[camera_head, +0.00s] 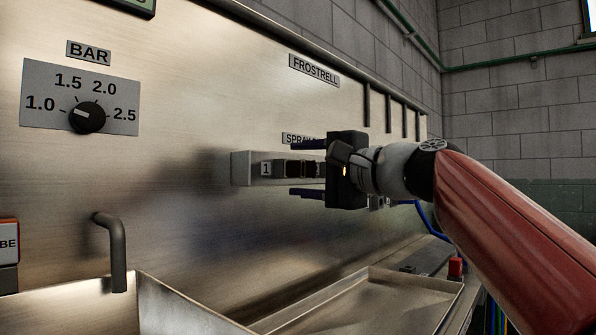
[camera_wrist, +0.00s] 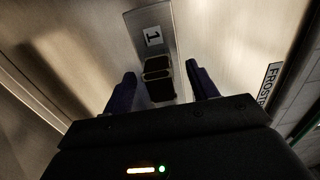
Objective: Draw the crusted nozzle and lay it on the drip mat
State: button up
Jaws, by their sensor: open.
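A dark nozzle-like block (camera_head: 296,168) sits in the metal spray bar at the position marked 1. Whether it is crusted does not show clearly. My gripper (camera_head: 302,169) is level with it, one blue finger above and one below in the head view. In the wrist view the block (camera_wrist: 157,72) lies between the two open fingers of my gripper (camera_wrist: 161,88), with a gap on both sides. The jaws hold nothing. My gripper's body hides the rest of the bar. I cannot make out a drip mat for certain.
A sink basin with a dark bent spout (camera_head: 115,250) is at lower left. A pressure dial (camera_head: 87,117) is on the panel.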

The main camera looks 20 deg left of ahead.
aim_at(310, 169)
jog(key=shift+c, duration=0.2)
dwell(0.6)
grip_shut()
jog(key=shift+b+v, duration=1.05)
jog(key=shift+v, duration=2)
